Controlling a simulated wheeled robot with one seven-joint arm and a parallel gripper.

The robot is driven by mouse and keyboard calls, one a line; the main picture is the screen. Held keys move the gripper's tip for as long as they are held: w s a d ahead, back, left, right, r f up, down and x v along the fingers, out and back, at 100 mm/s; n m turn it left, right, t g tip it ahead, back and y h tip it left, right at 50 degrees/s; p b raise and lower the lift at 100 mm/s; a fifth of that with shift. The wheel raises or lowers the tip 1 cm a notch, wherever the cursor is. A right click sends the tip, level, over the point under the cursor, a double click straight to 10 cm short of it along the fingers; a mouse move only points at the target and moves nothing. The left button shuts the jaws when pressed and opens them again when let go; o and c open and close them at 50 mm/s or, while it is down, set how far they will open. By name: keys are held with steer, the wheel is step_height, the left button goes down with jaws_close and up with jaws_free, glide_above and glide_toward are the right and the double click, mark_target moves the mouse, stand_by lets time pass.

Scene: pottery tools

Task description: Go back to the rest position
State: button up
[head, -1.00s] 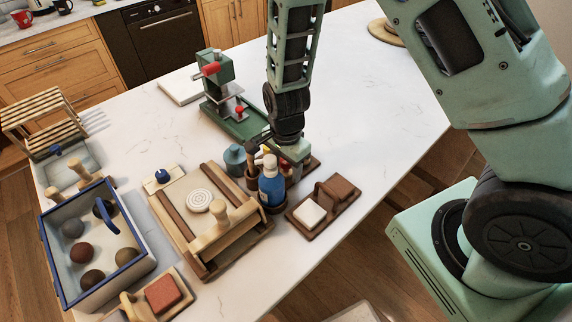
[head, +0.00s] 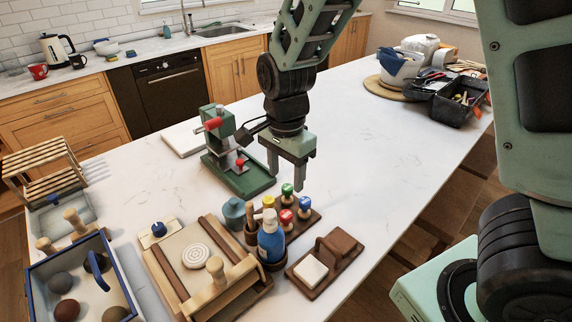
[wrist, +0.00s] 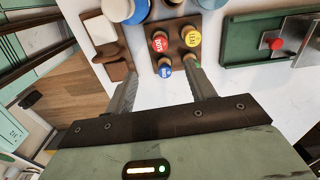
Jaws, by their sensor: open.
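My gripper (head: 287,180) is open and empty, with its two fingers pointing down above the white table (head: 330,130). In the head view it hangs behind and above a brown rack of colored-knob tools (head: 288,215), with green, red, blue and yellow tops. In the wrist view the knobbed tools (wrist: 172,48) lie ahead of the spread fingers (wrist: 162,92), and nothing is between the fingers.
A green press with a red knob (head: 222,150) stands left of my gripper. A blue bottle (head: 270,238), a wooden board frame (head: 205,260) and a brown block holder (head: 325,262) are in front. A dark caddy (head: 458,100) is at the far right. The table's middle right is clear.

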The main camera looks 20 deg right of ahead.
steer(key=s+a+r+n+b, duration=0.1)
steer(key=s+a+n, duration=0.2)
steer(key=s+n, duration=0.7)
steer(key=s+a+r+n+b, duration=0.1)
steer(key=s+a+n+b, duration=0.1)
steer(key=s+n, duration=0.8)
steer(key=shift+a+n+y, duration=0.3)
steer(key=shift+a+n, duration=0.35)
steer(key=shift+n, duration=0.05)
steer(key=shift+r, duration=0.1)
